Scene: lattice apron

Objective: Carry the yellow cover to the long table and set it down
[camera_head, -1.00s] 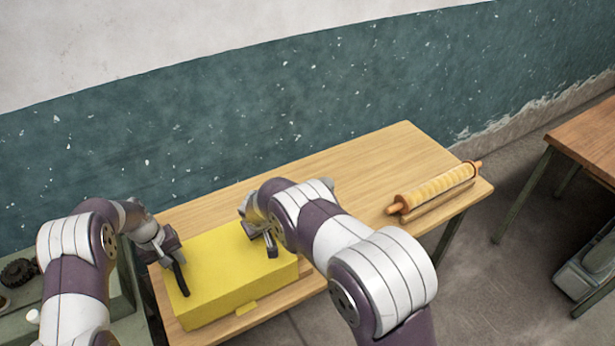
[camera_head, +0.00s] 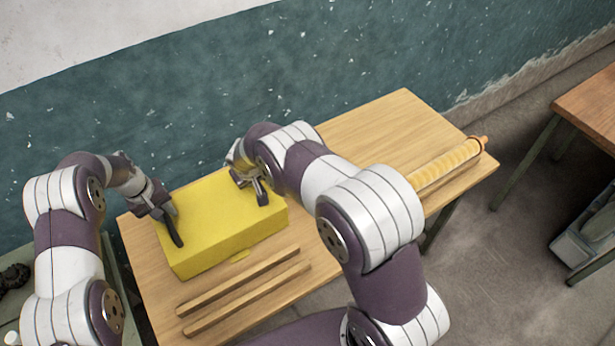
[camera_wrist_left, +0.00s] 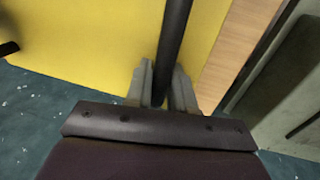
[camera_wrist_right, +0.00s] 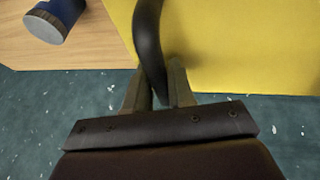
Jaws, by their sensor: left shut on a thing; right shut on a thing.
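The yellow cover (camera_head: 220,215) is a box-like shell with a black handle at each end. It is over the left part of a wooden table (camera_head: 385,120); I cannot tell how far above the top it is. My left gripper (camera_head: 167,212) is shut on the black handle at its left end, also seen in the left wrist view (camera_wrist_left: 172,45). My right gripper (camera_head: 258,186) is shut on the other handle, which shows in the right wrist view (camera_wrist_right: 149,45). Which table is the long one is not clear.
Two wooden rails (camera_head: 240,282) lie in front of the cover. A yellow ribbed roller (camera_head: 445,163) lies at the table's right end, partly behind my right arm. A blue cylinder (camera_wrist_right: 52,18) shows in the right wrist view. Another table (camera_head: 590,105) stands at the right.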

